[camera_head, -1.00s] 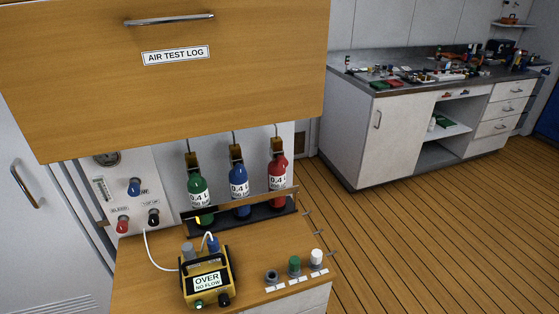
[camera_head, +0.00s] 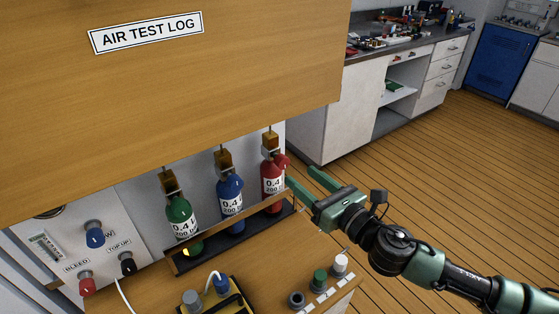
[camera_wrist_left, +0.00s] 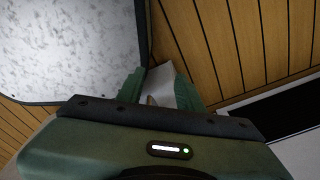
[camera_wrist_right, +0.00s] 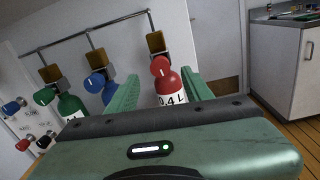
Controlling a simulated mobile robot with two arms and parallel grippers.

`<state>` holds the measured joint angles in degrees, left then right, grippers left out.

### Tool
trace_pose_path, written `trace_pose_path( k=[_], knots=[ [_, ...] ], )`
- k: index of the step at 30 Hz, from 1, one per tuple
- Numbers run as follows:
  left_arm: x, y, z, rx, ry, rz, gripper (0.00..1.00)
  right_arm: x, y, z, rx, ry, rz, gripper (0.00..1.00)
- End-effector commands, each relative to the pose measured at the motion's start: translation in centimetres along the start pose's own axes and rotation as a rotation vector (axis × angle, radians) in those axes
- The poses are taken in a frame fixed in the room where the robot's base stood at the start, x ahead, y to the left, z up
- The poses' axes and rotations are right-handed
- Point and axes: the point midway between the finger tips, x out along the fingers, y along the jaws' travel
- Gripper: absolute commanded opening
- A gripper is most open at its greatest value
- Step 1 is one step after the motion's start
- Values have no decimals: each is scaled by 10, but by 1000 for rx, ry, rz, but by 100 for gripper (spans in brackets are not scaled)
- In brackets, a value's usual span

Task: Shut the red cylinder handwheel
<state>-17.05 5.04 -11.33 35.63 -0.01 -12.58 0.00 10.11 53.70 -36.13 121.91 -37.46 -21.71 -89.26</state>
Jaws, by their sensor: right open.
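The red cylinder (camera_head: 273,189) stands upright at the right end of the rack, with its red handwheel (camera_head: 283,161) at the top. In the right wrist view the handwheel (camera_wrist_right: 160,66) and the cylinder (camera_wrist_right: 170,84) appear between the fingers. My right gripper (camera_head: 300,176) is open and empty. In the head view it is to the right of the cylinder, its fingers pointing towards it and apart from the handwheel. My left gripper (camera_wrist_left: 159,74) shows only in its own wrist view, with fingers apart and nothing clearly held.
A green cylinder (camera_head: 180,220) and a blue cylinder (camera_head: 229,191) stand beside the red one behind a wooden rail (camera_head: 238,219). The wooden AIR TEST LOG cabinet (camera_head: 200,110) overhangs them. Knobs (camera_head: 319,279) sit on the bench at the right. Open floor lies to the right.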

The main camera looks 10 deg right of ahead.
Motion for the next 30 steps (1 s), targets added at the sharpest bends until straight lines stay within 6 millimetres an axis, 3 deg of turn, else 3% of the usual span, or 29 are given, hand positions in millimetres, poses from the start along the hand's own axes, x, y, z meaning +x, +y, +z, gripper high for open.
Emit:
trace_pose_path(
  k=[6, 12, 23, 24, 29, 30],
  knots=[
    [-15, 19, 9, -2, -16, 22, 36, 36, 0, 4, 7, -3, -1, 51],
    [-21, 13, 5, 0, -11, 16, 36, 62, 0, 2, 8, -1, -1, 51],
    [-21, 6, -3, -1, 1, 8, 36, 70, 0, -1, 7, 2, -1, 51],
    [-21, 6, -3, -1, 1, 8, 36, 70, 0, -1, 7, 2, -1, 48],
    [-21, 6, -3, -2, 1, 8, 36, 70, 0, 0, 8, 2, -1, 4],
    [-21, 6, -3, -2, 1, 8, 36, 70, 0, 0, 8, 2, -1, 0]
  ],
)
